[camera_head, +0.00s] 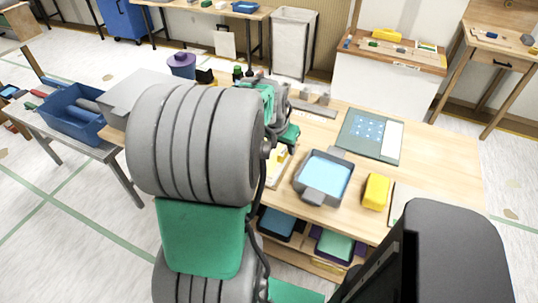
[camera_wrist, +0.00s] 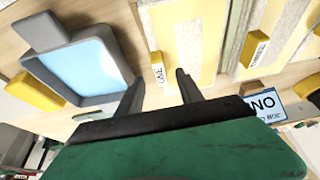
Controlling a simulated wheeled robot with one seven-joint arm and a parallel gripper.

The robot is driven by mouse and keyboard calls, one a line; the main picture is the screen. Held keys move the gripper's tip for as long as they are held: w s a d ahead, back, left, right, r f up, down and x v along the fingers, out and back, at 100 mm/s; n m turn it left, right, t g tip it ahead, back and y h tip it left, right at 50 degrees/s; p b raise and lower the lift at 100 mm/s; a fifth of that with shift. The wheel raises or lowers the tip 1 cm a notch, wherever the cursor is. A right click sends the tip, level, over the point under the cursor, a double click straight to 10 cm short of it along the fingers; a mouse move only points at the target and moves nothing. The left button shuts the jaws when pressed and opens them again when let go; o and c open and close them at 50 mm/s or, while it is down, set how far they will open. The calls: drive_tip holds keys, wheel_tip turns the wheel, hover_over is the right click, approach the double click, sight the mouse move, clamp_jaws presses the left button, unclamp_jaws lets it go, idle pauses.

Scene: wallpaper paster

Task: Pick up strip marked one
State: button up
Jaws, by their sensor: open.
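In the wrist view, a small tag reading "ONE" (camera_wrist: 158,73) sits at the near end of a pale strip with yellowish edges (camera_wrist: 185,35). The strip lies on the wooden table. My gripper (camera_wrist: 158,88) is open and empty, its two dark fingers apart, with the tag appearing between the fingertips. I cannot tell how high the fingers are above the tag. A second pale strip with a similar tag (camera_wrist: 254,48) lies to the right; its word is hard to read. In the head view, my arm hides most of the strips and the fingertips.
A grey tray with light blue inside (camera_head: 325,177) stands right of my arm, also left in the wrist view (camera_wrist: 80,65). A yellow block (camera_head: 376,192) lies beside it. A green board (camera_head: 368,137) lies behind. A sign reading "NO" (camera_wrist: 263,105) is right of my gripper.

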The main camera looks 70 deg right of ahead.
drive_tip(key=x, duration=0.2)
drive_tip(key=shift+d+f, duration=0.15)
drive_tip(key=shift+f, duration=0.15)
drive_tip(key=shift+c, duration=0.4)
clamp_jaws()
drive_tip(key=shift+r, duration=0.1)
idle(0.6)
